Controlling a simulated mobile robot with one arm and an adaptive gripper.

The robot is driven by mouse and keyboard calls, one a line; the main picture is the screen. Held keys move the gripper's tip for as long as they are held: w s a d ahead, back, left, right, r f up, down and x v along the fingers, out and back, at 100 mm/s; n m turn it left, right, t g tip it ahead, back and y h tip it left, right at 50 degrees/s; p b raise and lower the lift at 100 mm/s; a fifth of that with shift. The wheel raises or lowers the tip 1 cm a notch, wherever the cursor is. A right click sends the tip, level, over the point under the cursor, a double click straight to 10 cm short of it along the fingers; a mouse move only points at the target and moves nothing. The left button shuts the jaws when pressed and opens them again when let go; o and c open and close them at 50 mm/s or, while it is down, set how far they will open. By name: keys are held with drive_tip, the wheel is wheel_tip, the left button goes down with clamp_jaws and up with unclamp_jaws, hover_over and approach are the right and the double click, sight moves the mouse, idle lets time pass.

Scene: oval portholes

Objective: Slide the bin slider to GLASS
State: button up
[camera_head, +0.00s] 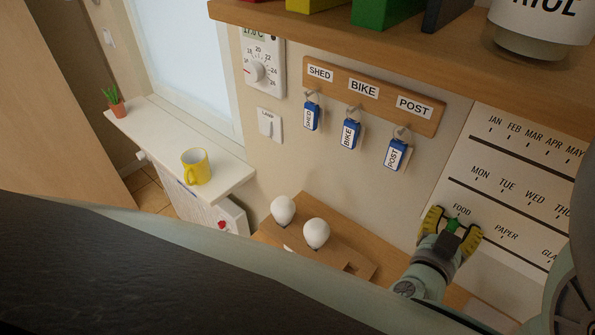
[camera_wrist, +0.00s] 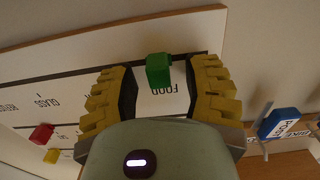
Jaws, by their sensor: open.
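The bin slider is a green block (camera_head: 453,225), at the FOOD end of the bottom row on the white calendar board (camera_head: 484,150). In the wrist view the green slider (camera_wrist: 158,71) stands between the fingers, beside the word FOOD, with the word GLASS farther left along the same row. My gripper (camera_head: 452,222) is open, with one yellow padded finger on each side of the slider. In the wrist view my gripper (camera_wrist: 164,85) shows small gaps between slider and fingers. In the head view the GLASS label is partly hidden by my arm at the right.
Red (camera_wrist: 41,133) and yellow (camera_wrist: 51,155) sliders sit on the board's other rows. Blue key tags, including POST (camera_head: 397,154), hang beside the board. A wooden shelf (camera_head: 430,50) juts out above. White bulbs (camera_head: 317,233) stand on a wooden stand to the left.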

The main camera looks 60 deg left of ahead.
drive_tip(key=shift+c, duration=0.2)
clamp_jaws()
idle(0.4)
